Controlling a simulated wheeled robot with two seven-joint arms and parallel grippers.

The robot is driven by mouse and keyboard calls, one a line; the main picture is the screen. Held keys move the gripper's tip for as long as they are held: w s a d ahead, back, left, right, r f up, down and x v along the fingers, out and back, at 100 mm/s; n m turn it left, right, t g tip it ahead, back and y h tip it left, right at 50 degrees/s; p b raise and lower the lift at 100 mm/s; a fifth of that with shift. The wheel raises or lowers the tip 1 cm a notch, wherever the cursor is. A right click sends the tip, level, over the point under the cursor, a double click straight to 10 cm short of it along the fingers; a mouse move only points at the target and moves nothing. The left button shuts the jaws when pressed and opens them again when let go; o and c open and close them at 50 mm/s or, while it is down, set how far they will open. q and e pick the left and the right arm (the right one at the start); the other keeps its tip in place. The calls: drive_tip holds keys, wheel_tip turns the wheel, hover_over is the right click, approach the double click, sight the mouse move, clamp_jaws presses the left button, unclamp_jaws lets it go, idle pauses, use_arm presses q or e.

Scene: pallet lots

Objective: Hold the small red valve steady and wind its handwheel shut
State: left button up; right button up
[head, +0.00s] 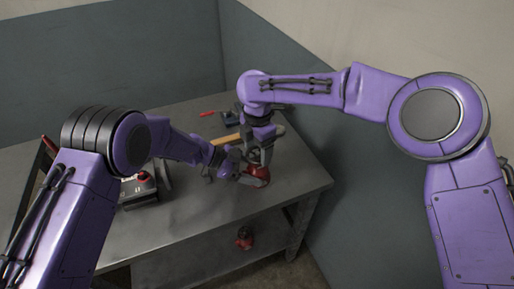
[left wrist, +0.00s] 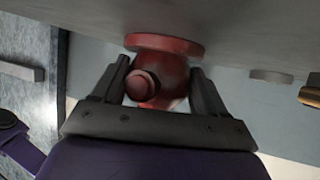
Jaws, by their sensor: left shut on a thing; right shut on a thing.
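The small red valve (head: 260,174) stands near the right end of the grey table in the head view. In the left wrist view the valve's body (left wrist: 158,80) and round flange (left wrist: 165,43) fill the upper middle. My left gripper (head: 243,177) reaches in from the left and is shut on the valve body, with one finger on each side (left wrist: 160,75). My right gripper (head: 260,158) comes down from above and is shut at the top of the valve. The handwheel is mostly hidden by the right gripper, so its position cannot be told.
A tool with a yellowish handle (head: 228,138) lies just behind the grippers. A dark box with a red knob (head: 140,190) stands at left. A small red item (head: 207,114) lies farther back. Another red object (head: 244,238) is on the lower shelf. The table front is clear.

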drive_tip(key=m, duration=0.4)
drive_tip(key=shift+m, duration=0.3)
drive_tip(key=m, duration=0.4)
drive_tip(key=shift+m, duration=0.3)
drive_tip(key=m, duration=0.4)
drive_tip(key=shift+r, duration=0.1)
drive_tip(key=shift+m, duration=2.1)
drive_tip(key=o, duration=1.1)
